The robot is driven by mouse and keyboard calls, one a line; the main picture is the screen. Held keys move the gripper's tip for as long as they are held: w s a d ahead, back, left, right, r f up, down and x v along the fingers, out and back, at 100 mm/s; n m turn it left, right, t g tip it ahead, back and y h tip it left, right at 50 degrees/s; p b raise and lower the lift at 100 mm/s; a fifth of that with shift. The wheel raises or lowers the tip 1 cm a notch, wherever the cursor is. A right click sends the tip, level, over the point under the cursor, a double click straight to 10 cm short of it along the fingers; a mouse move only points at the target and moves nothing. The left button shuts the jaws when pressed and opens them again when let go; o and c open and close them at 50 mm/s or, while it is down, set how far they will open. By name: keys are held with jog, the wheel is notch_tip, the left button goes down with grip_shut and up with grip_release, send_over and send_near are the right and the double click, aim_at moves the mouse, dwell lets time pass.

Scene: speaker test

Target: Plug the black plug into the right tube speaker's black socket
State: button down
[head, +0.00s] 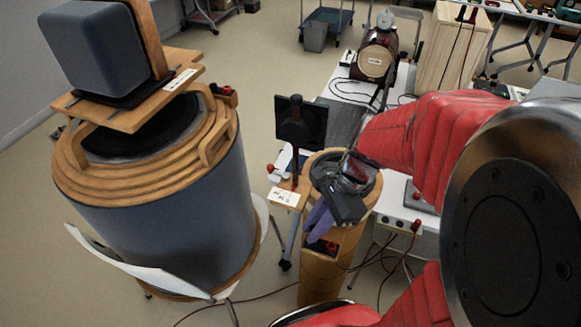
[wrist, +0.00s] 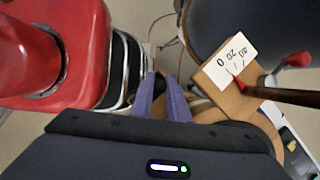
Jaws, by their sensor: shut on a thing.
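The right tube speaker (head: 322,285) is a wooden cylinder in the middle of the head view. A recess in its upper front holds a red and dark socket area (head: 322,247); I cannot make out the black socket by itself. My gripper (head: 318,226), with purple fingers, is just above this recess and in front of the speaker's top ring. In the wrist view my gripper (wrist: 160,86) is shut on a small dark thing between the fingers, seemingly the black plug (wrist: 160,80). The fingers hide most of it, and I cannot tell whether it touches the socket.
A large blue tube speaker (head: 170,215) stands at the left. A wooden arm with a white scale card (head: 285,197) and a dark panel (head: 301,120) stands beside the right speaker. Cables (head: 385,265) run to its right, near a white box (head: 398,228).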

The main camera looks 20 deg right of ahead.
jog(key=shift+f, duration=0.6)
dwell(0.3)
jog(key=c, duration=1.6)
grip_release()
jog(key=shift+c, duration=0.2)
jog(key=shift+r, duration=0.15)
jog(key=shift+r, duration=3.6)
